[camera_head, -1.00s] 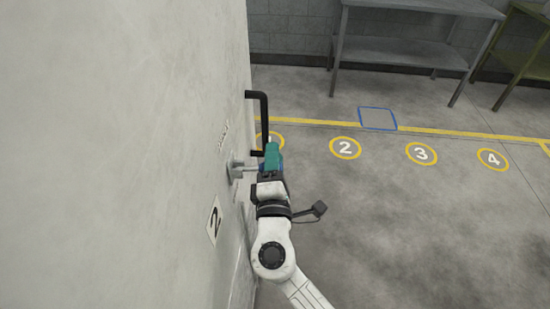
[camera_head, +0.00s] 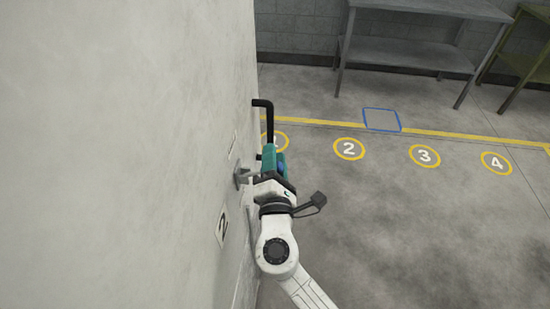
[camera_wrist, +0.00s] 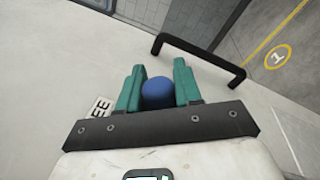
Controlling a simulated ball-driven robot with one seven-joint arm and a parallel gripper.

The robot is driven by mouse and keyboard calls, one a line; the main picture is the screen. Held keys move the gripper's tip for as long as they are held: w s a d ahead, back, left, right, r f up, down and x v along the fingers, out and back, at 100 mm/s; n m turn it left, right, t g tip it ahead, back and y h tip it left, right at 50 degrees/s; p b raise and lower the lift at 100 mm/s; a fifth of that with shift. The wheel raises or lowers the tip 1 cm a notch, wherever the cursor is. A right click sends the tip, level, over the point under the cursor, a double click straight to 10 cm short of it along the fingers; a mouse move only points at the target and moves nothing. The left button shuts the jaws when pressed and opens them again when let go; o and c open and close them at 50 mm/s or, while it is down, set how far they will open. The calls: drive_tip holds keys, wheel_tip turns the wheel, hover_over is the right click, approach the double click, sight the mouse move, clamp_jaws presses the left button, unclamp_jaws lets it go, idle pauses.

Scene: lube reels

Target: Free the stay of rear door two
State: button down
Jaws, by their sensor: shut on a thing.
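The pale door panel marked 2 (camera_head: 222,226) fills the left of the head view. A small grey metal fitting (camera_head: 241,178) stands out from its face, right beside my gripper. My gripper (camera_head: 273,160), with teal fingers, is close against the panel and shut on a blue round knob (camera_wrist: 158,93). In the wrist view the knob sits between the two fingers; a bit of blue also shows in the head view (camera_head: 282,168). What the knob is fixed to is hidden by the gripper.
A black bar handle (camera_wrist: 195,50) is on the panel just beyond my gripper. A partly hidden label (camera_wrist: 99,107) is beside the fingers. Open floor with numbered yellow circles (camera_head: 349,149) lies to the right; a grey bench (camera_head: 410,55) stands at the back wall.

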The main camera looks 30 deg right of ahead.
drive_tip(key=c, duration=0.8)
unclamp_jaws()
drive_tip(key=shift+c, duration=0.2)
drive_tip(key=b+v, duration=0.2)
drive_tip(key=v, duration=0.9)
drive_tip(key=shift+b, duration=0.35)
drive_tip(key=shift+w, duration=0.1)
